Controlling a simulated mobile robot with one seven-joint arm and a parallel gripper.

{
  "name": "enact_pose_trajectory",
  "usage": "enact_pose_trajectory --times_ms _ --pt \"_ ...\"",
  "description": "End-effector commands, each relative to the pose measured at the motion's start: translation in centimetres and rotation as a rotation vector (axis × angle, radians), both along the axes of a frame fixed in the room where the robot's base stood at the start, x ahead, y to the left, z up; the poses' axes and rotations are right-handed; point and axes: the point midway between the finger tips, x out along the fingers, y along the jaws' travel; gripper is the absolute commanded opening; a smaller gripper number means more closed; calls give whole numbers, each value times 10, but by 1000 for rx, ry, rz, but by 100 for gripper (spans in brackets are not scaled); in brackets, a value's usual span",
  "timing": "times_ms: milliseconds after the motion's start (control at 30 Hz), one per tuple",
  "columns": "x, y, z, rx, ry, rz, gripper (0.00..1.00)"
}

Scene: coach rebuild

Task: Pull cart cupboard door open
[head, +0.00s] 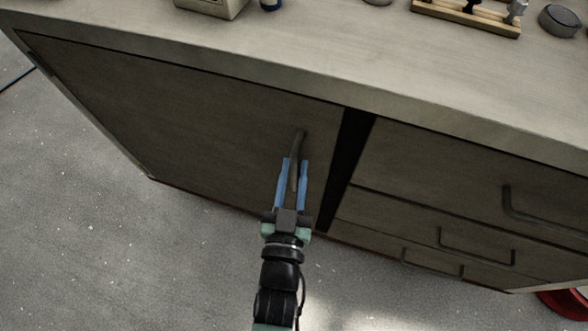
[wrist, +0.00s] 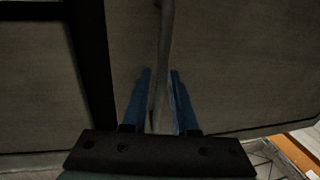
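The cart cupboard door (head: 190,125) is a wide greyish-brown panel on the left of the cart, and it looks shut. Its upright bar handle (head: 299,142) is near the door's right edge. My gripper (head: 295,163) is at the handle, with one blue finger on each side of it. In the wrist view the handle (wrist: 163,50) runs down between the two fingers (wrist: 160,75). Small gaps show between the handle and the fingers, so the gripper looks open around it. The handle's lower end is partly hidden by the gripper.
Drawers with bar handles (head: 478,246) are on the cart's right side, past a dark vertical gap (head: 348,160). The cart top (head: 330,50) holds a wooden rack (head: 466,18) and a round dark object (head: 560,21). Grey floor (head: 90,240) in front is clear.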

Motion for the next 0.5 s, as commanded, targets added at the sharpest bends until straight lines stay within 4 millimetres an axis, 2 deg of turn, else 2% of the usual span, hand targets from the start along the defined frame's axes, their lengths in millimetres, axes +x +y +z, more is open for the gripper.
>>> enact_pose_trajectory --times_ms 33,100,133,500 --pt "0 0 0 0 0 0 16" --pt "0 0 0 0 0 0 3" --pt "0 0 0 0 0 0 0" --pt "0 0 0 0 0 0 0"
